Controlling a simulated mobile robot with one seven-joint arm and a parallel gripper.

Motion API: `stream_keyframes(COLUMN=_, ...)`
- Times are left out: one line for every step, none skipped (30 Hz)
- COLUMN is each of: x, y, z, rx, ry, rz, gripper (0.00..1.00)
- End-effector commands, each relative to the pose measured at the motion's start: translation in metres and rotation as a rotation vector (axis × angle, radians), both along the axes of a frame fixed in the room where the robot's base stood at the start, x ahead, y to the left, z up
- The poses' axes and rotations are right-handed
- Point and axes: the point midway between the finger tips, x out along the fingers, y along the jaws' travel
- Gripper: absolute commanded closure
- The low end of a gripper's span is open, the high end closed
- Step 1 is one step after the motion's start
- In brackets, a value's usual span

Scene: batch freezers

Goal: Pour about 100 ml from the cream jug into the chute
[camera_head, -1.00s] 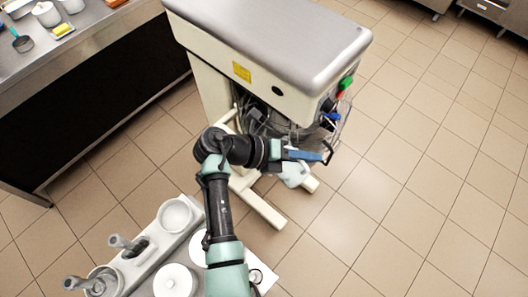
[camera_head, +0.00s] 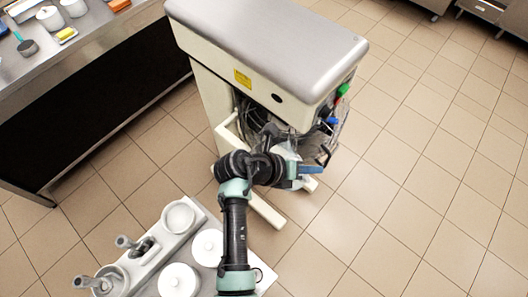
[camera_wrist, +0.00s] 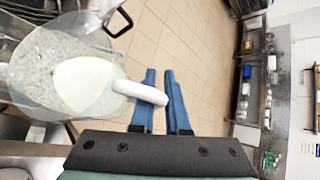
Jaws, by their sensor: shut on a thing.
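The white cream jug (camera_wrist: 84,86) is at the left in the wrist view, with its handle (camera_wrist: 142,92) reaching across to my blue fingers. My gripper (camera_wrist: 164,92) is shut on that handle; it also shows in the head view (camera_head: 313,172), low at the front of the mixer. A clear, speckled plastic part (camera_wrist: 35,65), which looks like the mixer's guard or chute, lies behind and around the jug in the wrist view. The jug overlaps it there; I cannot tell if they touch. The cream level and any flow are not visible.
The mixer (camera_head: 265,50) stands ahead, with its clear guard and bowl under the head. A cart (camera_head: 142,268) with white tubs (camera_head: 178,280) is at lower left. A counter (camera_head: 90,45) is at upper left. The tiled floor at right is clear.

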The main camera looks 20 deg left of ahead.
Motion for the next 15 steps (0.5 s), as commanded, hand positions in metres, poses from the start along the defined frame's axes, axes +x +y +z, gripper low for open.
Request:
stream_keyframes(x=-0.0003, y=-0.0018, z=-0.0001, rx=0.017, ry=-0.007, rz=-0.002, gripper=1.0)
stream_keyframes(x=-0.0004, y=-0.0022, z=-0.0019, rx=0.025, ry=-0.01, rz=-0.001, gripper=1.0)
stream_keyframes(x=-0.0004, y=-0.0025, z=-0.0034, rx=0.033, ry=-0.014, rz=-0.001, gripper=1.0)
stream_keyframes(x=-0.0003, y=-0.0026, z=-0.0042, rx=0.037, ry=-0.016, rz=-0.001, gripper=1.0)
stream_keyframes(x=-0.0002, y=-0.0026, z=-0.0048, rx=0.04, ry=-0.018, rz=0.0, gripper=1.0)
stream_keyframes(x=-0.0001, y=-0.0025, z=-0.0054, rx=0.041, ry=-0.019, rz=0.0, gripper=1.0)
stream_keyframes(x=-0.0001, y=-0.0025, z=-0.0056, rx=0.042, ry=-0.019, rz=0.0, gripper=1.0)
stream_keyframes(x=0.0, y=-0.0024, z=-0.0057, rx=0.043, ry=-0.019, rz=0.0, gripper=1.0)
stream_keyframes(x=0.0, y=-0.0024, z=-0.0058, rx=0.041, ry=-0.019, rz=0.0, gripper=1.0)
stream_keyframes(x=0.0, y=-0.0024, z=-0.0058, rx=0.041, ry=-0.019, rz=0.0, gripper=1.0)
stream_keyframes(x=0.0, y=-0.0024, z=-0.0058, rx=0.041, ry=-0.019, rz=0.0, gripper=1.0)
stream_keyframes(x=0.0, y=-0.0023, z=-0.0057, rx=0.041, ry=-0.019, rz=0.0, gripper=1.0)
stream_keyframes(x=0.0001, y=-0.0022, z=-0.0056, rx=0.041, ry=-0.019, rz=0.0, gripper=1.0)
stream_keyframes(x=0.0001, y=-0.0022, z=-0.0056, rx=0.041, ry=-0.019, rz=0.0, gripper=1.0)
stream_keyframes(x=0.0001, y=-0.0022, z=-0.0056, rx=0.041, ry=-0.018, rz=0.001, gripper=1.0)
